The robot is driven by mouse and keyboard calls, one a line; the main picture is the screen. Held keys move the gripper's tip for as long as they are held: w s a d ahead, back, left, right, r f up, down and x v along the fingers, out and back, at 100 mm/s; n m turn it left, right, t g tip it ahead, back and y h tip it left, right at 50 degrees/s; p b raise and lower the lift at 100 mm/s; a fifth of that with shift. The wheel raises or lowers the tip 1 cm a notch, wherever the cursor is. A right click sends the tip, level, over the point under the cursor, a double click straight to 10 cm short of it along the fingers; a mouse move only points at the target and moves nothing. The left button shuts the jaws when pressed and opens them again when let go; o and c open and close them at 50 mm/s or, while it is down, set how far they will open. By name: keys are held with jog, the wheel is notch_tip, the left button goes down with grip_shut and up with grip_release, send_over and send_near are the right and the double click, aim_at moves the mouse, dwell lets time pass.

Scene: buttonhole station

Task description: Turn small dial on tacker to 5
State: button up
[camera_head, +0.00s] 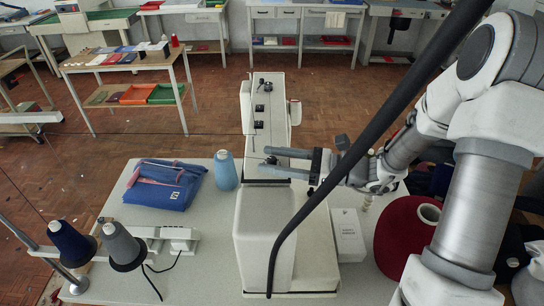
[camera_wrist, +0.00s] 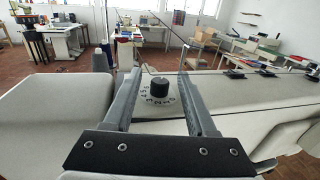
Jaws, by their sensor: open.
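The tacker (camera_head: 250,205) is a long off-white machine on the table, running away from me. In the wrist view a small black round dial (camera_wrist: 160,83) stands on its surface (camera_wrist: 195,84). A ring of printed digits curves around the dial's near side; I cannot tell which setting it points to. My gripper (camera_wrist: 160,73) is open, with one grey finger on each side of the dial and visible gaps between. In the head view my gripper (camera_head: 266,160) reaches over the tacker from the right, its fingers around a small dark spot.
More black knobs (camera_head: 258,107) sit further along the tacker's top. A white box (camera_head: 347,235) and dark red cone (camera_head: 405,240) stand right.

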jog(key=shift+w+a, duration=0.1)
jog(key=shift+a, duration=0.2)
grip_shut()
jog(key=shift+n+g, duration=0.3)
jog(key=shift+g, duration=0.2)
jog(key=n+g, duration=0.1)
jog(key=g, duration=0.1)
jog(key=n+g+p, duration=0.1)
jog(key=n+g, duration=0.1)
jog(key=g, duration=0.1)
jog(key=shift+n+g+p, duration=0.3)
jog(key=shift+n+g+h+p, duration=0.15)
jog(key=shift+n+g+h, duration=0.3)
jog(key=shift+n+g, duration=0.95)
jog(key=shift+n+g+h+p, duration=0.15)
jog(key=shift+n+g+h, duration=0.5)
jog(key=shift+g, duration=1.35)
jog(key=shift+n, duration=0.35)
